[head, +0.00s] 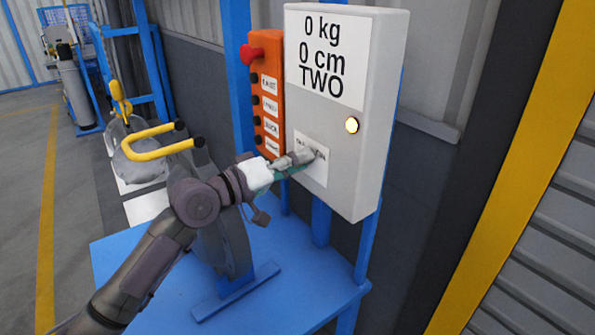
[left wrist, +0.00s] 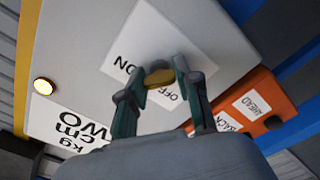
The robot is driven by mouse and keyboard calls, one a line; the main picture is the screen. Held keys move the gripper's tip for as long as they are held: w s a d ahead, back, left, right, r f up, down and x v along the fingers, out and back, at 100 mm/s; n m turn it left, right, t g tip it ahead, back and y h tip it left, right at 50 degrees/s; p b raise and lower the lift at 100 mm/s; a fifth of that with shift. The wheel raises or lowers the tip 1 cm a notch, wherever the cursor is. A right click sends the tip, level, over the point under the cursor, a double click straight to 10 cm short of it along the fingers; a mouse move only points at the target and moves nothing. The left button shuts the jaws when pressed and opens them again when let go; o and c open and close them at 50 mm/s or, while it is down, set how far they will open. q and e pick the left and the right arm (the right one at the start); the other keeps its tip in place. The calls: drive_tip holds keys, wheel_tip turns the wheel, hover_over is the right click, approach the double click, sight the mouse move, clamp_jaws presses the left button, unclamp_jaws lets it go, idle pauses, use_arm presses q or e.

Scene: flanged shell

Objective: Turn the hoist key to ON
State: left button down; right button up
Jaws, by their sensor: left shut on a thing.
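The grey control box (head: 350,190) stands upright on a blue frame, with a white key label (head: 318,172) low on its front. In the left wrist view the label (left wrist: 190,45) reads ON and OFF. The brass-coloured hoist key (left wrist: 160,78) sits between those words. My left gripper (left wrist: 160,82) is shut on the key, one fingertip on each side. In the head view the left gripper (head: 303,157) touches the label area and hides the key. I cannot tell which word the key points to. My right gripper is in neither view.
An orange button panel (head: 267,80) with a red knob (head: 251,54) is left of the box. The box display (head: 325,58) reads 0 kg, 0 cm, TWO. A round lamp (head: 352,125) glows yellowish.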

use_arm(q)
drive_tip(key=shift+f+m+b, duration=0.1)
drive_tip(key=shift+m+b, duration=0.35)
drive_tip(key=shift+m, duration=0.45)
drive_tip(key=c, duration=0.8)
unclamp_jaws()
drive_tip(key=v, duration=1.2)
